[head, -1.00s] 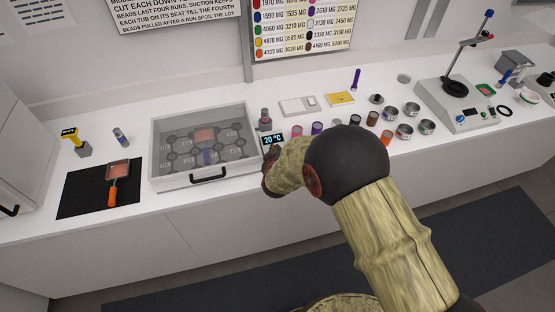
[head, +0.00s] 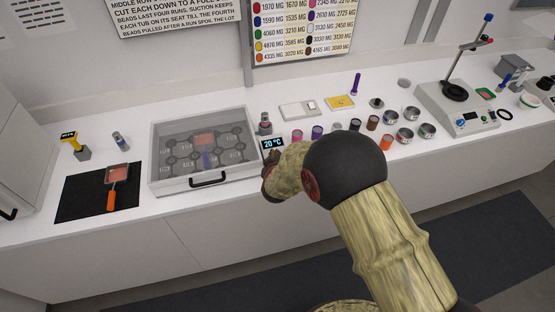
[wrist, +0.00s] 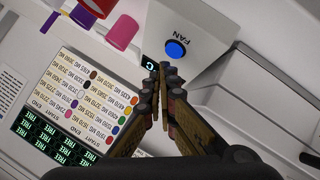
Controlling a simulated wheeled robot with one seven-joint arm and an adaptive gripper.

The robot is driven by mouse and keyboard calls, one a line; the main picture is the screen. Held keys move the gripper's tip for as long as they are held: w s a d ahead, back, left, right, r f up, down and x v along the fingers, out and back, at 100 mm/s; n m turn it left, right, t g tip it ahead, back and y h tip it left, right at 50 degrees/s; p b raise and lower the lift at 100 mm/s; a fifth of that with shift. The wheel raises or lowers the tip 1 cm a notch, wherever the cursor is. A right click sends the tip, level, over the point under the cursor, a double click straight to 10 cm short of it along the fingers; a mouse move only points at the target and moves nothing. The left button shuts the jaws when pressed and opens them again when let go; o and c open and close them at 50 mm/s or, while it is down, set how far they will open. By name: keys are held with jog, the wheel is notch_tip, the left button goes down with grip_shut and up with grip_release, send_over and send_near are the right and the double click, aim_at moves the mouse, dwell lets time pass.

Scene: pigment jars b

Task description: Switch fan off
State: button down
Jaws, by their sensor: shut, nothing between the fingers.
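The fan button (wrist: 176,50) is a round blue button beside the printed word FAN on a pale panel (wrist: 205,32) in the wrist view. My gripper (wrist: 168,70) is shut and empty, its fingertips just below the button in that picture. I cannot tell whether they touch the panel. Part of a small dark display (wrist: 150,67) shows beside the fingertips. In the head view, the display (head: 273,142) reads 20 °C at the right front corner of the clear-topped box (head: 203,183). My arm hides the fan button and fingertips there.
Coloured jars, including a magenta one (head: 297,136), and several metal cups (head: 408,134) stand right of the display. A stirrer stand (head: 455,105) is farther right. A black mat (head: 75,200) with an orange-handled tool (head: 111,199) lies left. A printed chart panel (wrist: 80,95) shows in the wrist view.

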jog(key=shift+f, duration=0.15)
dwell(0.4)
jog(key=shift+w+f, duration=0.15)
jog(key=shift+f, duration=0.15)
jog(key=shift+w+f+b, duration=0.1)
jog(key=shift+f+b, duration=0.35)
jog(key=shift+b, duration=0.1)
dwell(0.7)
jog(key=shift+s+r+p, duration=0.3)
jog(key=shift+r+p, duration=0.5)
jog(key=shift+r, duration=0.15)
jog(key=r+p, duration=0.1)
jog(key=r, duration=0.1)
jog(key=s+r+p, duration=0.1)
jog(key=p, duration=0.1)
jog(key=r+p, duration=0.1)
jog(key=r, duration=0.1)
jog(key=shift+s+d+r+p, duration=0.25)
jog(key=shift+r+p, duration=0.05)
jog(key=shift+r, duration=0.05)
dwell(0.6)
